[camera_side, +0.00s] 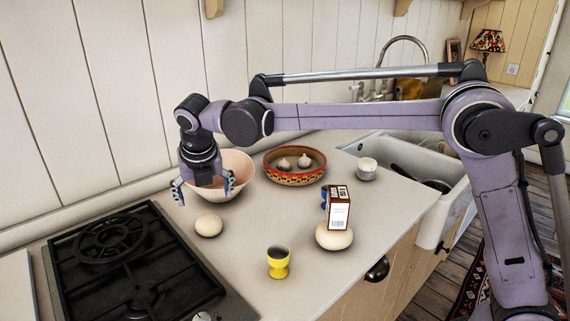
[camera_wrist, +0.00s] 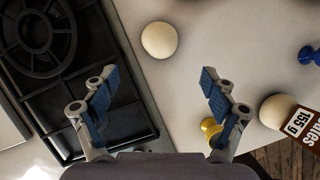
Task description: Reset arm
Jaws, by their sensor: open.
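My gripper (camera_side: 203,192) is open and empty above the counter (camera_side: 240,240), in front of a pink bowl (camera_side: 236,167) at the back left. In the wrist view its two blue-padded fingers (camera_wrist: 160,100) are spread wide with nothing between them. The arm reaches in from the right in the side view. A pale round ball-like item (camera_side: 209,225) lies on the counter just below and right of the gripper; it also shows at the top of the wrist view (camera_wrist: 159,40).
A black gas hob (camera_side: 130,270) lies front left. A yellow egg cup (camera_side: 278,262), a second round item (camera_side: 334,237) with a box (camera_side: 338,209) by it, a patterned bowl (camera_side: 295,177) holding bulbs, and a white pot (camera_side: 367,169) stand on the counter. A sink (camera_side: 440,215) is at right.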

